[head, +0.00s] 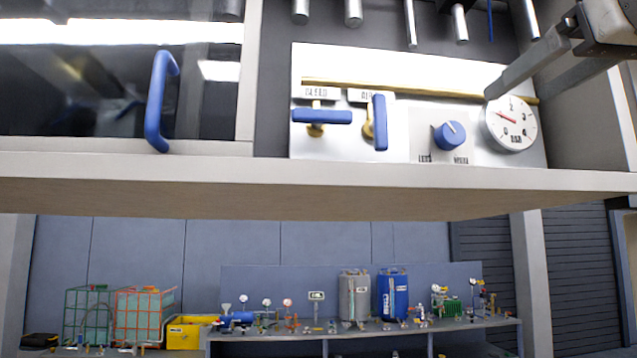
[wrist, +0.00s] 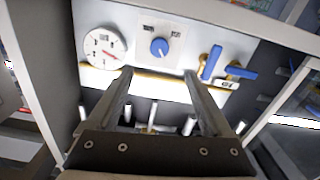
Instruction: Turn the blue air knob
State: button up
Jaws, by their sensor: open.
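The round blue knob (head: 449,135) sits on a light square plate on the white panel, its white mark tilted to the upper left. Small labels below it are hard to read. It also shows in the wrist view (wrist: 159,47), beyond the fingertips. My gripper (head: 516,95) enters from the upper right, in front of the gauge area in the head view. In the wrist view its two fingers (wrist: 157,78) are wide apart with nothing between them. The tips are apart from the knob in that picture.
A round gauge (head: 511,122) is right of the knob. Left are two blue lever handles, one horizontal (head: 322,116), one vertical (head: 380,122). A brass pipe (head: 390,88) runs above them. Below is a shelf edge (head: 330,180); left, a dark door with a blue handle (head: 157,102).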

aim_at(454, 131)
jog(key=w+p, duration=0.1)
jog(key=w, duration=0.4)
jog(key=w+p, duration=0.1)
jog(key=w, duration=0.5)
jog(key=w+p, duration=0.1)
jog(key=w, duration=0.5)
jog(key=shift+w+a+r, duration=0.1)
jog(key=shift+a+r, duration=0.15)
jog(key=shift+a, duration=0.05)
jog(key=shift+c, duration=0.2)
grip_shut()
